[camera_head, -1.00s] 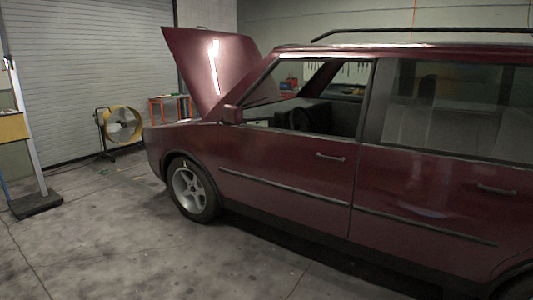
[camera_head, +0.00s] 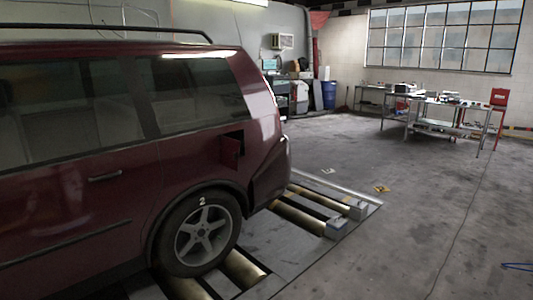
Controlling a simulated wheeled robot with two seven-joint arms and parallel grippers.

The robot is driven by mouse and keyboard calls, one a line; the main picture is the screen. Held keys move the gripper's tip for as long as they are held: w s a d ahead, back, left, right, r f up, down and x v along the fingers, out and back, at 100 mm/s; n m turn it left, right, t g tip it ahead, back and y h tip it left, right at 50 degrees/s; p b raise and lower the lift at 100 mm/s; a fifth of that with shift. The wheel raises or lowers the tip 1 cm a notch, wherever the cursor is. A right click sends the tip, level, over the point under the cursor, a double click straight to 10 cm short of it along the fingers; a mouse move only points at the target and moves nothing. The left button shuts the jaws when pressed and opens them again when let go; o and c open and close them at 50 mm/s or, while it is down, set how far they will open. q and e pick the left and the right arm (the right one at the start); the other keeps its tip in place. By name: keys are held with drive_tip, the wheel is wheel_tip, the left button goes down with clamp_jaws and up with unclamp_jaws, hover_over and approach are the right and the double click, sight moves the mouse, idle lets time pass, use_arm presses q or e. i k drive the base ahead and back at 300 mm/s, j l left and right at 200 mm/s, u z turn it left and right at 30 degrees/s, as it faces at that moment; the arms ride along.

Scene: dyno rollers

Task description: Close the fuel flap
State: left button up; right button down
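The fuel flap (camera_head: 230,153) is on the rear side panel of the dark red car (camera_head: 100,180), above and a little right of the rear wheel. It stands open, swung out from the panel, with a dark recess behind its upper part. Neither of my grippers shows in the head view.
The car's rear wheel (camera_head: 203,234) stands at the dyno rollers (camera_head: 300,215), which are set in a floor plate with a raised rail. Small grey blocks (camera_head: 338,229) sit at the plate's right. Metal workbenches (camera_head: 440,112) stand at the back right. The grey floor at the right is mostly clear.

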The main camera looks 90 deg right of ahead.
sight(229, 149)
drive_tip(key=z, duration=2.35)
drive_tip(key=i+z, duration=0.15)
drive_tip(key=k+j, duration=0.05)
